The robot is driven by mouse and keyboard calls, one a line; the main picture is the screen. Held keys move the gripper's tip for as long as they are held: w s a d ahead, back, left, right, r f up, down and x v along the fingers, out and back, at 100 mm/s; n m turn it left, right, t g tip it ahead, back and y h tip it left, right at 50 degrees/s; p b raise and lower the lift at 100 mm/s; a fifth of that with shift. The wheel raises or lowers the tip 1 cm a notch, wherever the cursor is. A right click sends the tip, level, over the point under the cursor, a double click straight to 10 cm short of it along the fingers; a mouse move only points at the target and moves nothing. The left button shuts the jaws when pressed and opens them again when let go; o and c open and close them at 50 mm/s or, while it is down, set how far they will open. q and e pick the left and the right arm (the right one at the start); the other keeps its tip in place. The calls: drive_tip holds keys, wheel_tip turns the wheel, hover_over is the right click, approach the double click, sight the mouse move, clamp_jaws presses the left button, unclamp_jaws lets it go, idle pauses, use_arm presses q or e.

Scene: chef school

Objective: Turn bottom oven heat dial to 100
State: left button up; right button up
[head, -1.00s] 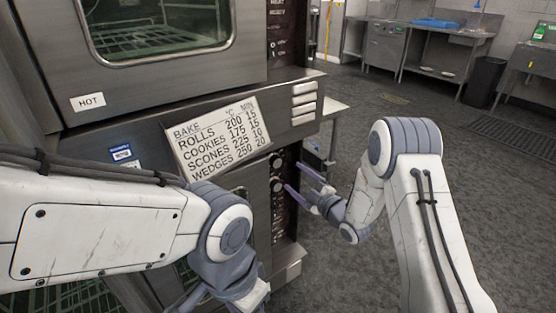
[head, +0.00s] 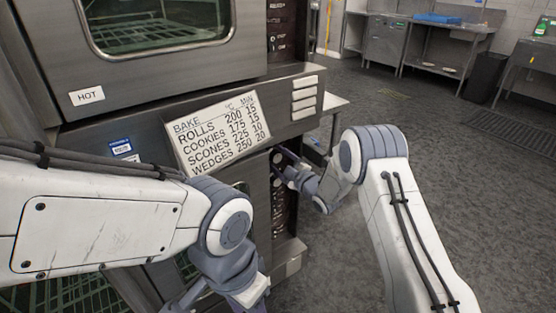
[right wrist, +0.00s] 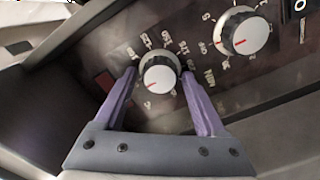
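The bottom oven's control panel (head: 278,222) is the narrow dark strip at the oven's right edge. In the right wrist view a dial with a white face (right wrist: 160,76) sits between the two purple fingers of my right gripper (right wrist: 160,77). Its red mark points down-left in the picture; the numbers around it are too blurred to read surely. The fingers are spread, one on each side of the dial; I cannot tell if they touch it. My right gripper (head: 284,166) also shows at the panel in the head view. My left gripper is low, partly cut off.
A second dial (right wrist: 242,33) with a red mark is at upper right in the right wrist view. The floor (head: 460,200) to the right is clear; steel tables (head: 440,50) stand far back.

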clamp_jaws()
drive_tip(key=shift+m, duration=1.1)
drive_tip(key=m+b, duration=0.1)
drive_tip(key=m, duration=0.2)
drive_tip(key=shift+m, duration=0.3)
drive_tip(key=m, duration=0.6)
drive_tip(key=shift+d, duration=0.1)
drive_tip(key=shift+o, duration=1.8)
unclamp_jaws()
